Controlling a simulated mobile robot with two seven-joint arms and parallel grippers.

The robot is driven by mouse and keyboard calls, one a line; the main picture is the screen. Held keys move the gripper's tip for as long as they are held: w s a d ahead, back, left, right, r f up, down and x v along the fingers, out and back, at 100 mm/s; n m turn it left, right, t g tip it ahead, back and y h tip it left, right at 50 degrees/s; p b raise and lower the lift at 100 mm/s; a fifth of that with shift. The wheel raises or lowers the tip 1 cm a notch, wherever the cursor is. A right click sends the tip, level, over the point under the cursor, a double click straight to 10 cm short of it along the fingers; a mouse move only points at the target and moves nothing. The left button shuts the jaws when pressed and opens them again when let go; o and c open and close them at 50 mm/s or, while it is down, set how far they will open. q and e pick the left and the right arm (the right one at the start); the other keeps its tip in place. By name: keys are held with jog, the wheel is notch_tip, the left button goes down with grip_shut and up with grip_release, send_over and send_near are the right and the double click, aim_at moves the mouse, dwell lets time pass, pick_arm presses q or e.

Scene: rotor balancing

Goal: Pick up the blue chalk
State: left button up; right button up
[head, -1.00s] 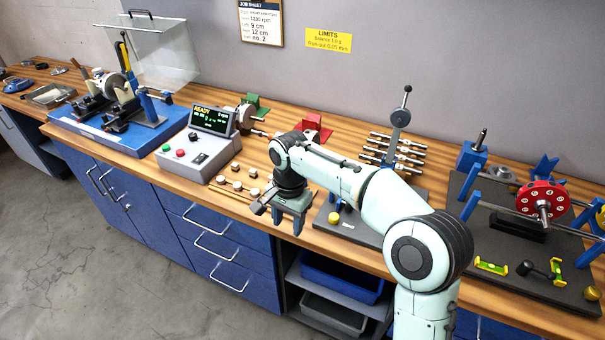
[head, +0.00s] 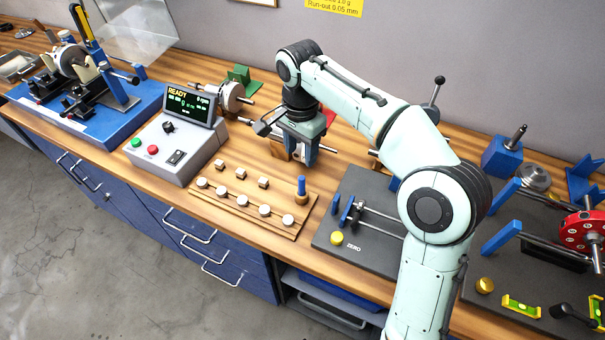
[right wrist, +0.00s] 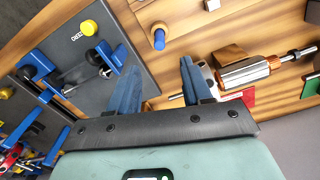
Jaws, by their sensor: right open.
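The blue chalk (head: 301,186) stands upright at the right end of a wooden board (head: 240,212), in a small round wooden base. In the right wrist view the chalk (right wrist: 159,39) shows end-on, ahead of the gap between the fingers and apart from them. My right gripper (head: 301,154) is open and empty, over the bench just behind the chalk in the head view. Its two blue fingers (right wrist: 158,78) also show in the right wrist view. My left gripper is in neither view.
Several pale weights (head: 240,173) sit on the board left of the chalk. A dark plate marked ZERO (head: 380,250) lies to the right. A control box (head: 178,145) stands at left. A metal rotor (right wrist: 245,72) lies near the fingers in the right wrist view.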

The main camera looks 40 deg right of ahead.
aim_at(301, 178)
jog(key=f+b, duration=0.1)
jog(key=f, duration=0.6)
jog(key=shift+s+a+f+b, duration=0.1)
jog(key=shift+s+f+b, duration=0.1)
jog(key=shift+f+b, duration=0.2)
jog(key=shift+w+f+b, duration=0.15)
jog(key=shift+f+b, duration=0.2)
jog(key=shift+f, duration=2.35)
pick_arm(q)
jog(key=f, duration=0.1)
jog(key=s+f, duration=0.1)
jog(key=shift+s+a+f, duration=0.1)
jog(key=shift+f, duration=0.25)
pick_arm(e)
grip_shut()
